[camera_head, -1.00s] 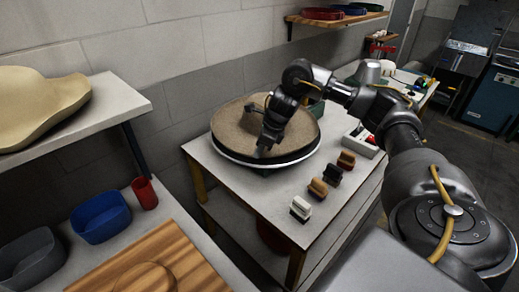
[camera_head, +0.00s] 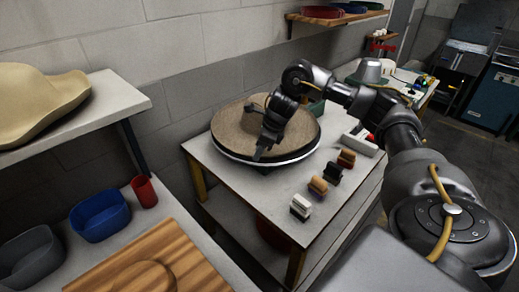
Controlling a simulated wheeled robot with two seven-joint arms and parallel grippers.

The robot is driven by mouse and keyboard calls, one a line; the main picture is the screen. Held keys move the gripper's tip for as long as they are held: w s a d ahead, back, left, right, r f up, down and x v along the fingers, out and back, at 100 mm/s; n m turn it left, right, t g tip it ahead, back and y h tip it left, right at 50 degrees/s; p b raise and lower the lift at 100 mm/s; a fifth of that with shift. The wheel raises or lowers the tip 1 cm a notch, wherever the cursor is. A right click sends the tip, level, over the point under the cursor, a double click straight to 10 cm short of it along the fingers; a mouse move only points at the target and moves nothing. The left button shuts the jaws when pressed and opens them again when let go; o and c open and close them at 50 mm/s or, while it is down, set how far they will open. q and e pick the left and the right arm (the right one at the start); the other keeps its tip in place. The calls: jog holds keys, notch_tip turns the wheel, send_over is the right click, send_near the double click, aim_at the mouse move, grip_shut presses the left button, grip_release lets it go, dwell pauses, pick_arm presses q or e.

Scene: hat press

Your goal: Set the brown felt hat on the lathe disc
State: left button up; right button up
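The lathe disc (camera_head: 231,150) is a large round turntable on the white worktable, with a pale ring around its lower edge. A flat, round brown top (camera_head: 231,127) covers it; I cannot tell whether this is the brown felt hat's brim or the disc's own surface. My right gripper (camera_head: 262,151) reaches in from the right and points down at the front part of the brown top. Its fingers look close together, but their gap and any contact are unclear. My wrist hides part of the top's middle. My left gripper is not in view.
Several small brushes or blocks, among them a white one (camera_head: 300,207), line the worktable's front right. A cream hat-shaped piece (camera_head: 40,95) lies on the left shelf. A blue bin (camera_head: 100,217) and red cup (camera_head: 145,192) stand below it. A grey hat-like form (camera_head: 369,72) stands far back.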

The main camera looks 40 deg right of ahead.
jog(key=shift+s+d+r, duration=0.1)
jog(key=shift+r, duration=0.35)
jog(key=p+v, duration=0.2)
jog(key=v, duration=0.8)
jog(key=shift+p, duration=0.35)
jog(key=shift+f, duration=0.1)
